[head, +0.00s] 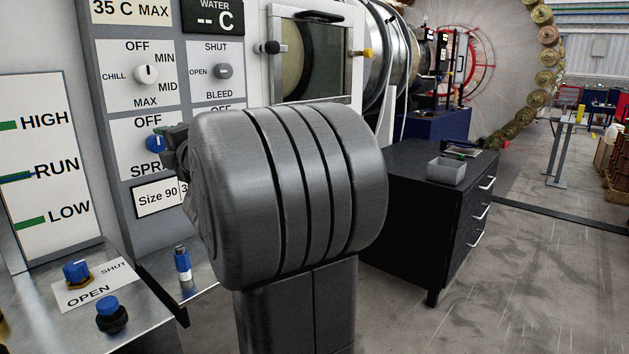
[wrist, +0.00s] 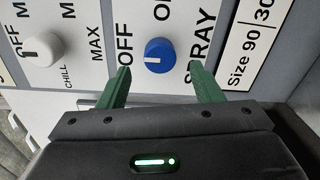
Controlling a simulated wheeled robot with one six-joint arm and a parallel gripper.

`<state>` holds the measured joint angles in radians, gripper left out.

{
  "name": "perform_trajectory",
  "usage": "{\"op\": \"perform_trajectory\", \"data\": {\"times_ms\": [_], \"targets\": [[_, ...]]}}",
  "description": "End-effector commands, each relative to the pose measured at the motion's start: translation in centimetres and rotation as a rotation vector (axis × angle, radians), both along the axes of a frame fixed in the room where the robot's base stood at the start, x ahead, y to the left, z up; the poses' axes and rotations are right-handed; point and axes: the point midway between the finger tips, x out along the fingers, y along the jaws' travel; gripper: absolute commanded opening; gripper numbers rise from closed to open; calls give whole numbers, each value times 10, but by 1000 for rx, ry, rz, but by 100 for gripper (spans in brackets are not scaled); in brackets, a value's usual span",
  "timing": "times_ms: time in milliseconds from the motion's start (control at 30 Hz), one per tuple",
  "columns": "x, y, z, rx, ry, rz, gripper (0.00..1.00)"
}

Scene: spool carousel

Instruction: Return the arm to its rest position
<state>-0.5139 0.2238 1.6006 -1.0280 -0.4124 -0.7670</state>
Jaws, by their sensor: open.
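My gripper (wrist: 160,66) is open, with its two green fingers spread and nothing between them. Its fingertips point at the blue SPRAY knob (wrist: 158,55) on the grey and white control panel, with one finger to each side of the knob in the picture. I cannot tell how far the fingertips are from the panel. In the head view the blue knob (head: 155,143) shows just left of my arm. My large dark arm link fills the middle of that view and hides most of my gripper.
A white CHILL knob (head: 146,74) and a grey BLEED knob (head: 223,71) are above on the panel. A steel bench (head: 140,318) with blue-capped valves is at lower left. A black drawer cabinet (head: 410,190) with a grey tray (head: 446,171) stands right.

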Motion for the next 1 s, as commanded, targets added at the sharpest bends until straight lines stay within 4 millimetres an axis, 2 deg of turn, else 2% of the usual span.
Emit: {"op": "perform_trajectory", "data": {"times_ms": [200, 400, 800, 1000], "targets": [[21, 24, -2, 0, 2, 1, 59], [29, 34, -2, 1, 1, 0, 59], [29, 34, -1, 1, 1, -1, 59], [18, 20, 1, 1, -1, -2, 59]]}}
